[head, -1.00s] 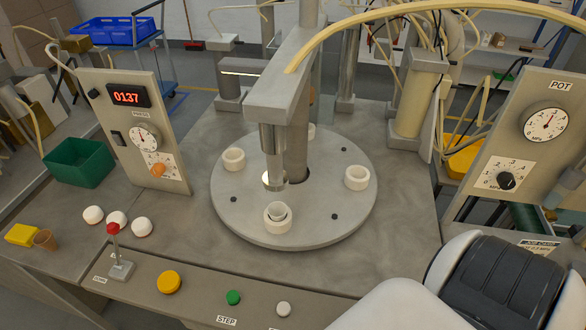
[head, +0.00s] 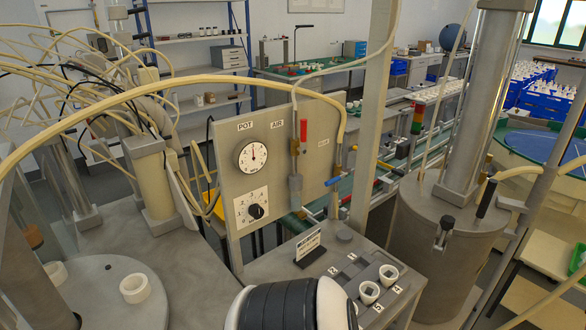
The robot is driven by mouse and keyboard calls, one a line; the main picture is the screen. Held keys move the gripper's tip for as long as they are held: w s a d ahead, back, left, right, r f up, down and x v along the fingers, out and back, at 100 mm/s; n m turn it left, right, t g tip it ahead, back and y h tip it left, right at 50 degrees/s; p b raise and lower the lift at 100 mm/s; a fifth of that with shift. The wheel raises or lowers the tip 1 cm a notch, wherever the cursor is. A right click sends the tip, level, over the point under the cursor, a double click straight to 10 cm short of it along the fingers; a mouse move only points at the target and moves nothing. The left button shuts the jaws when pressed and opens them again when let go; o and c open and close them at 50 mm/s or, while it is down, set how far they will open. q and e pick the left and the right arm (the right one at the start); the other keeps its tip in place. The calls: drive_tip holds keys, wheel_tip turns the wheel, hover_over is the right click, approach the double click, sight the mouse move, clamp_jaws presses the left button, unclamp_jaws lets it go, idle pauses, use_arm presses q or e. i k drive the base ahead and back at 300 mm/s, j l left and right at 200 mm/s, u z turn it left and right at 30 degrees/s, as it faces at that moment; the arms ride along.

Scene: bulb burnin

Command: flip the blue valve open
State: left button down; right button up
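A small blue lever (head: 333,181) shows at the right edge of the grey POT and AIR panel (head: 225,150), by a thin pipe with a brass fitting. It points roughly sideways and is small. A red lever (head: 303,130) stands upright on the same panel, above a grey fitting. A black and white link of my arm fills the bottom middle. Neither gripper is in view.
A grey bench top holds a small sign (head: 308,243) and white cups (head: 369,292) in numbered slots. A grey post (head: 372,130) and hoses stand close right of the panel. The large tank (head: 440,250) takes the right side. A round turntable (head: 100,300) lies lower left.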

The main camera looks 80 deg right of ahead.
sight(333, 181)
drive_tip(key=z, duration=2.7)
